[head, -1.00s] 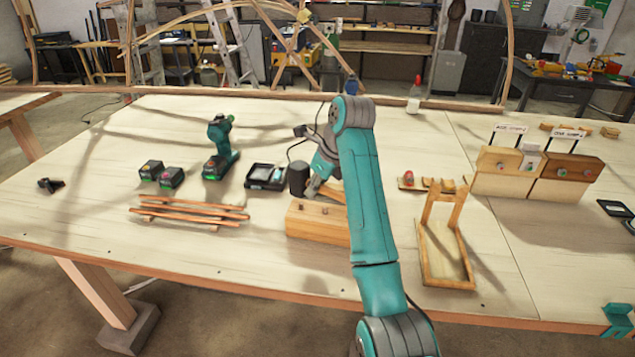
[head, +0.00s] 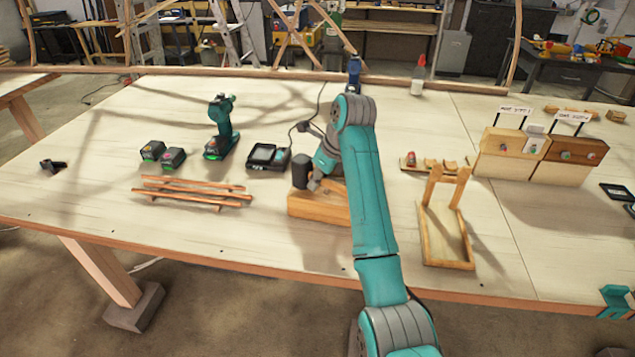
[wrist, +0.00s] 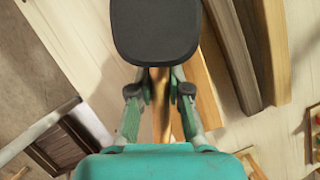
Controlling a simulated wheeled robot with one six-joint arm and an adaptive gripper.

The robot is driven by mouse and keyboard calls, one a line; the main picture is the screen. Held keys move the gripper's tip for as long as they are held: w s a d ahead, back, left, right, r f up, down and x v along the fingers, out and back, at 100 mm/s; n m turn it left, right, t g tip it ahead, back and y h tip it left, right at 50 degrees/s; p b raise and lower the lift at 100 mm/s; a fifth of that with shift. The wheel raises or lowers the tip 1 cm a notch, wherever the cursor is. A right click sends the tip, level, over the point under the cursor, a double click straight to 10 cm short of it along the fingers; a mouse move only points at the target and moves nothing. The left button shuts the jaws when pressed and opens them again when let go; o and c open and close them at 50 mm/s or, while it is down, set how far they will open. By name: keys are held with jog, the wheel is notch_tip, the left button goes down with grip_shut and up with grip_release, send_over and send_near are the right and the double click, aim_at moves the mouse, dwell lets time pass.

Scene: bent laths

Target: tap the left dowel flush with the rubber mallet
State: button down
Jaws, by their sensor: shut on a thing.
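The rubber mallet has a black head (head: 300,171) and a wooden handle, plain in the wrist view (wrist: 161,105). My gripper (head: 316,183) is shut on that handle, with a finger on each side in the wrist view. The mallet head is upright at the left end of a wooden block (head: 318,208) near the table's front. The head hangs over or close to the block's top; I cannot tell if it touches. A small dark dowel end (head: 326,191) shows on the block's top, right of the mallet. The left dowel is hidden by the mallet head.
Thin copper-coloured strips (head: 190,193) lie left of the block. A green drill (head: 221,128) and a black tray (head: 268,157) stand behind. A wooden frame (head: 446,235) stands right of my arm. The table's front left is clear.

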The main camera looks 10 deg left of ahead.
notch_tip(320, 180, up, 4)
jog(key=shift+r, duration=0.1)
jog(key=shift+r, duration=1.95)
